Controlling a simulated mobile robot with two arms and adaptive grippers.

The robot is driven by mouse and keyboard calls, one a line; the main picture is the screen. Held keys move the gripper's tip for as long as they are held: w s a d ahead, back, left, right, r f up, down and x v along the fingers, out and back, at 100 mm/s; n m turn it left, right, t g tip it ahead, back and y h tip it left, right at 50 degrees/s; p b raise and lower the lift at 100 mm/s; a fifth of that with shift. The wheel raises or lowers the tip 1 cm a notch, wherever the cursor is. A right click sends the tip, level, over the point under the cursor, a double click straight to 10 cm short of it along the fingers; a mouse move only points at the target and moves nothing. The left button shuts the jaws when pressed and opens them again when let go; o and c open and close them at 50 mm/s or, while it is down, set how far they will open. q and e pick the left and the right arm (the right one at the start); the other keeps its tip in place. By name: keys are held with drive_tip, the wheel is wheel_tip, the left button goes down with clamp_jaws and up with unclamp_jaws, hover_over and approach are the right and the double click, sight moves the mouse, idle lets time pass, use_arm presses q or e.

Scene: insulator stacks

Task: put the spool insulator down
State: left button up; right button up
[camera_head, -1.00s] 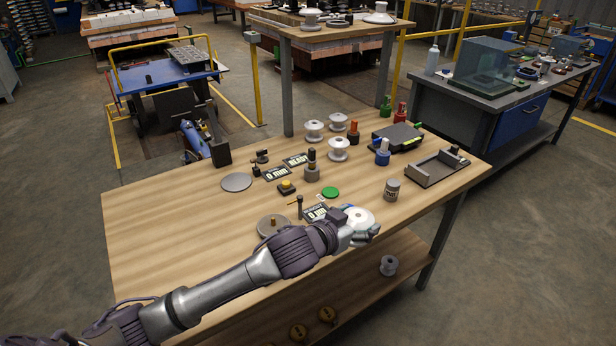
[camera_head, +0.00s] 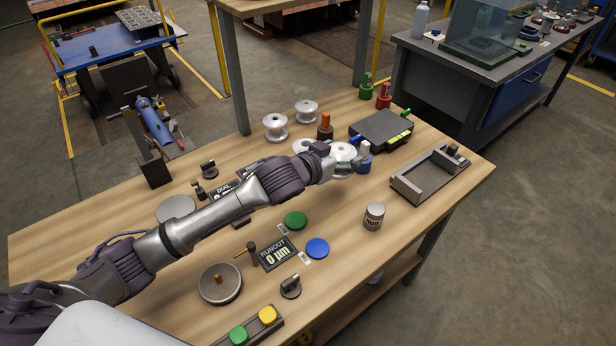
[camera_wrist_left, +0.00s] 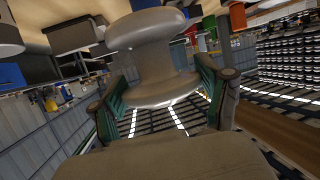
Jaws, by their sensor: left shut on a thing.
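My left gripper (camera_head: 338,164) is shut on a pale grey spool insulator (camera_head: 343,152) over the back right part of the wooden table. The left wrist view shows this spool (camera_wrist_left: 147,62) between the two fingers of the gripper (camera_wrist_left: 165,100). Two similar spools (camera_head: 275,126) (camera_head: 306,111) stand upright on the table to its left and behind it. A third spool (camera_head: 301,146) is partly hidden by my wrist. I cannot tell whether the held spool touches the table. My right gripper is not in view.
An orange-topped item (camera_head: 325,126) and a blue one (camera_head: 364,160) stand close to the held spool. A dark box (camera_head: 381,129) lies behind, a grey fixture (camera_head: 430,176) to the right.

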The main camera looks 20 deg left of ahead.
use_arm(q)
wheel_tip(320, 180, down, 3)
drive_tip(key=shift+s+r, duration=0.1)
wheel_tip(320, 180, down, 4)
drive_tip(key=shift+r, duration=0.2)
drive_tip(key=shift+f, duration=0.45)
drive_tip(key=o, duration=1.5)
drive_tip(key=shift+f, duration=0.1)
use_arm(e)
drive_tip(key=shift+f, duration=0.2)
use_arm(q)
drive_tip(key=v, duration=1.2)
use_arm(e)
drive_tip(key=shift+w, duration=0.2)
